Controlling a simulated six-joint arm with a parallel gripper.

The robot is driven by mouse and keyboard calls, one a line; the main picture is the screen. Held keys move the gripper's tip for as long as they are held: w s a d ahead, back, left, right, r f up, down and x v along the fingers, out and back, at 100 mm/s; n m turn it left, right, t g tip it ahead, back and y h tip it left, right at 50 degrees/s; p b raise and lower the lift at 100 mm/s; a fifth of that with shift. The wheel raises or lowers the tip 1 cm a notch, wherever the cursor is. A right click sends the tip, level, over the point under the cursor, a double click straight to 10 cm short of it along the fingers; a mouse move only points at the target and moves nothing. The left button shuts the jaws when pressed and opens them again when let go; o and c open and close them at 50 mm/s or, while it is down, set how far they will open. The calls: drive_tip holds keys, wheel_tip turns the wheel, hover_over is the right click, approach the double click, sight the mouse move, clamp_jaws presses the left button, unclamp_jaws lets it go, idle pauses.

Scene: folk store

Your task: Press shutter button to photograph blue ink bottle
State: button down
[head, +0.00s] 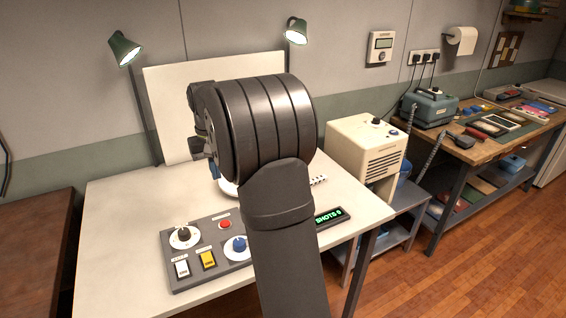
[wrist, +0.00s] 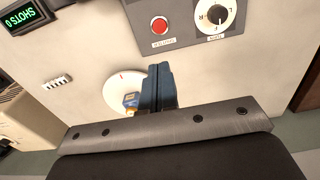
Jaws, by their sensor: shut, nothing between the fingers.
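The red shutter button (head: 225,224) sits on the grey control panel (head: 215,217). The button (wrist: 160,26) also shows near the top of the wrist view. My gripper (wrist: 159,70) is shut and empty, its blue-grey fingers pointing toward the panel, apart from the button in the picture. A small blue and yellow object (wrist: 130,101), perhaps the ink bottle, stands on a round white plate (wrist: 115,88) beside the fingers, partly hidden by them. In the head view my arm hides most of the plate and gripper. The display (wrist: 30,16) reads SHOTS 0.
The panel also holds a black knob (head: 183,233), a blue knob (head: 239,244), a white switch (head: 181,268) and a yellow switch (head: 207,260). A white backdrop board (head: 165,95) and two green lamps (head: 124,48) stand behind. A beige box (head: 365,150) is at right.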

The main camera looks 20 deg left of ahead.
drive_tip(key=shift+f, duration=0.1)
drive_tip(key=n+t+h, duration=0.1)
drive_tip(key=n+t, duration=0.8)
drive_tip(key=n, duration=0.7)
hover_over(222, 226)
wheel_tip(222, 226, down, 7)
drive_tip(key=shift+f, duration=4.4)
drive_tip(key=shift+f, duration=0.4)
